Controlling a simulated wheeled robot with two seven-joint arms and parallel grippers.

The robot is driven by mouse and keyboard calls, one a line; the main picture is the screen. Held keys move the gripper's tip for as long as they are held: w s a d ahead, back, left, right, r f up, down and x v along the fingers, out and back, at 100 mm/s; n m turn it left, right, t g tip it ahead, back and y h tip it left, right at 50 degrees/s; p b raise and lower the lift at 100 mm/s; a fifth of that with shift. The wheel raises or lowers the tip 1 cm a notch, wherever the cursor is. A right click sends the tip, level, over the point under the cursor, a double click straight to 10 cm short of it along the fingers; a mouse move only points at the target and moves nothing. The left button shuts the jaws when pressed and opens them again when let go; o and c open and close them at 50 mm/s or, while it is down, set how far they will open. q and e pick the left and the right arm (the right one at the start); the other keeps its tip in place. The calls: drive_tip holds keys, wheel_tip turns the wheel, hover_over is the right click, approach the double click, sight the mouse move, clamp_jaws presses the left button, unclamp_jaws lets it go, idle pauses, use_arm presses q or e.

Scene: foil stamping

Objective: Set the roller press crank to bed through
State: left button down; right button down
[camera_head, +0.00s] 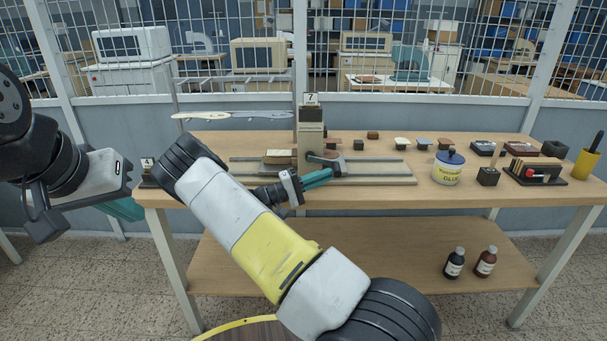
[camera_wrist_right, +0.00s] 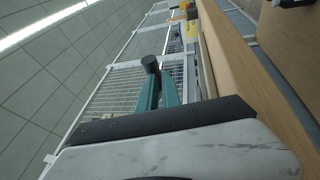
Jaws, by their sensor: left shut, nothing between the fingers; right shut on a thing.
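The roller press (camera_head: 311,135) stands mid-table, a beige upright with a plate marked 7 on top. Its dark crank (camera_head: 322,160) sticks out at the front of the upright. My right gripper (camera_head: 331,173), with teal fingers, is shut on the crank's end at the front of the press. In the right wrist view the fingers (camera_wrist_right: 158,92) close around a dark knob (camera_wrist_right: 150,64). The press bed rails (camera_head: 385,171) run left and right below the upright. My left gripper (camera_head: 130,209) is shut and empty, low beside the table's left end.
Two bottles stand on the lower shelf (camera_head: 380,260). My right arm covers the table's front left.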

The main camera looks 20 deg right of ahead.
drive_tip(key=shift+s+d+r+h, duration=0.25)
drive_tip(key=shift+d+r+h, duration=0.05)
drive_tip(key=shift+d+h, duration=0.3)
drive_tip(key=shift+s+d+r+n+t+h, duration=0.1)
drive_tip(key=shift+d+r+n+t+h, duration=0.15)
drive_tip(key=shift+r+n+t+h, duration=0.5)
drive_tip(key=shift+s+d+r+n+t+h, duration=0.1)
drive_tip(key=shift+d+r+n+t+h, duration=0.15)
drive_tip(key=shift+r+n+h, duration=0.9)
drive_tip(key=shift+w+a+r+m+h, duration=0.1)
drive_tip(key=shift+r+m+h, duration=0.25)
drive_tip(key=shift+r, duration=0.2)
drive_tip(key=shift+w+a, duration=0.1)
drive_tip(key=shift+a, duration=0.15)
idle(0.7)
